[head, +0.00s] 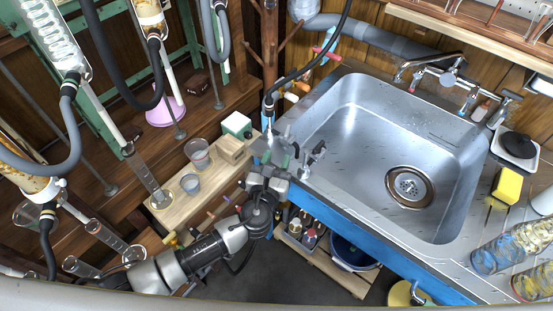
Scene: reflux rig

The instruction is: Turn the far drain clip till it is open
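My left gripper (287,155) is above the left front corner of the sink counter, its arm coming in from the lower left. Its small fingers are crowded together with grey and green parts there, so I cannot tell whether they are open or shut on something. A black hose (305,70) comes down to a pale tip (269,112) just behind the gripper. A pinkish-red clip-like piece (327,53) sits on a pale blue tube at the back, apart from the gripper. I cannot tell for certain which piece is the far drain clip. My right gripper is not in view.
The steel sink (370,130) fills the right, with a tap (440,68) behind and a yellow sponge (507,186) beside it. A wooden shelf (225,172) with small cups lies left of the gripper. Glassware and hoses crowd the far left. A blue bucket (352,252) stands below.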

